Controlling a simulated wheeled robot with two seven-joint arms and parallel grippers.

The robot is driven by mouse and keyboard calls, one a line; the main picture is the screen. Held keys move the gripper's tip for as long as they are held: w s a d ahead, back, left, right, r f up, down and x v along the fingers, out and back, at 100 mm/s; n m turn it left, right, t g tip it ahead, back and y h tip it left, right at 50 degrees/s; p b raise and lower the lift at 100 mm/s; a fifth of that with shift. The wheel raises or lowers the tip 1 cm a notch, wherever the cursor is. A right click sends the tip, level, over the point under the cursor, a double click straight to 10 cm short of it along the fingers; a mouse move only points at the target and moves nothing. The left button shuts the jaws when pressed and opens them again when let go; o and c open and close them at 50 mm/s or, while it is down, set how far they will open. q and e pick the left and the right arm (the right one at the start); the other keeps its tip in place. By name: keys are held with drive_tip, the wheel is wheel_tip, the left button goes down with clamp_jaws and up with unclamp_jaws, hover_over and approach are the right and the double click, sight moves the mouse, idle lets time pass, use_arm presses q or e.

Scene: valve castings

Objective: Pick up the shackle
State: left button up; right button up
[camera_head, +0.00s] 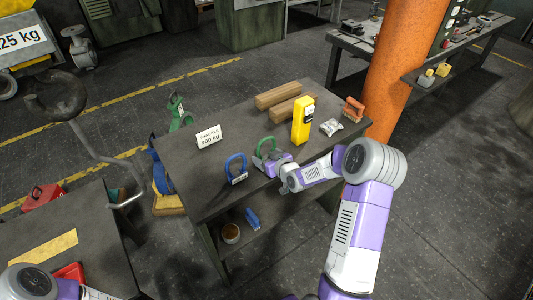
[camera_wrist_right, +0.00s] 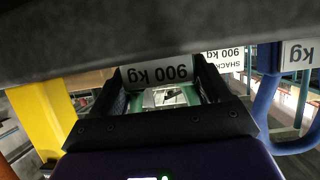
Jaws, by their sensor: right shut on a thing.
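A green shackle (camera_head: 267,147) is at the front of the dark table, beside a blue shackle (camera_head: 236,168). My right gripper (camera_head: 272,166) is shut on the green shackle at its lower end. In the right wrist view, the fingers (camera_wrist_right: 165,90) close around a part marked "900 kg" (camera_wrist_right: 158,73), with green (camera_wrist_right: 168,97) showing beneath. I cannot tell whether the shackle touches the table. The blue shackle shows at the right of the wrist view (camera_wrist_right: 268,100). Part of my left arm shows at the lower left; its gripper is out of the picture.
A shackle sign reading 900 kg (camera_head: 208,137) stands behind the shackles. A yellow box-shaped device (camera_head: 302,120), wooden blocks (camera_head: 278,95), a pale crumpled item (camera_head: 331,127) and an orange-red item (camera_head: 354,108) are on the table. An orange column (camera_head: 400,70) rises behind its right end.

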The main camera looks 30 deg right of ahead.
sight(266, 138)
drive_tip(key=shift+c, duration=0.5)
wheel_tip(266, 138, up, 10)
drive_tip(key=shift+f+p, duration=0.1)
drive_tip(key=shift+p, duration=1)
drive_tip(key=shift+a, duration=0.1)
